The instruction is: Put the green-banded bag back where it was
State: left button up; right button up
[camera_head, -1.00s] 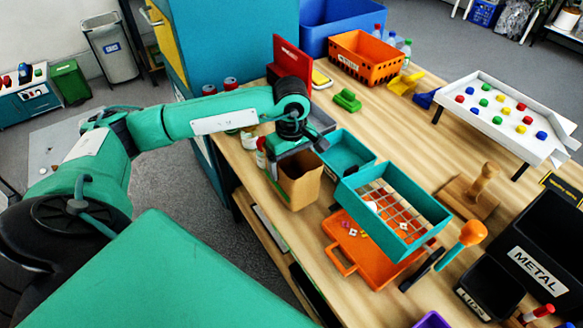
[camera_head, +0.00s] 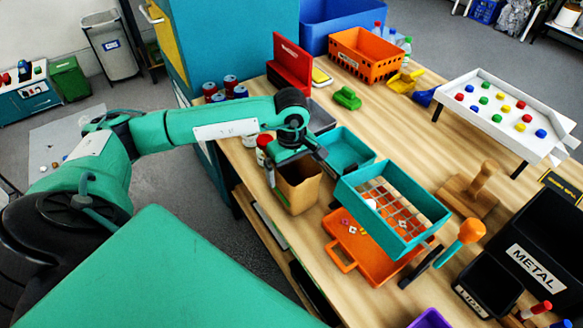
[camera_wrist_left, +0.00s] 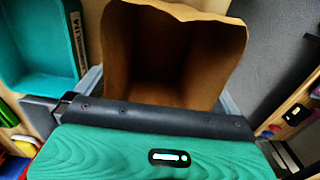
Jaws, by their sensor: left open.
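A brown paper bag (camera_head: 299,190) stands upright and open at the left edge of the table, beside the teal tray. My right gripper is not in view.
A teal bin (camera_head: 347,148) and a teal sieve box (camera_head: 428,228) over an orange tray (camera_head: 343,256) stand right of the bag. Cans (camera_head: 230,82) and red-lidded jars (camera_head: 264,141) are behind and left. The table's front-left edge is close to the bag.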

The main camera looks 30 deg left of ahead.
pick_arm(q)
notch_tip(320, 180, up, 12)
jog(key=b, duration=0.3)
dwell(0.6)
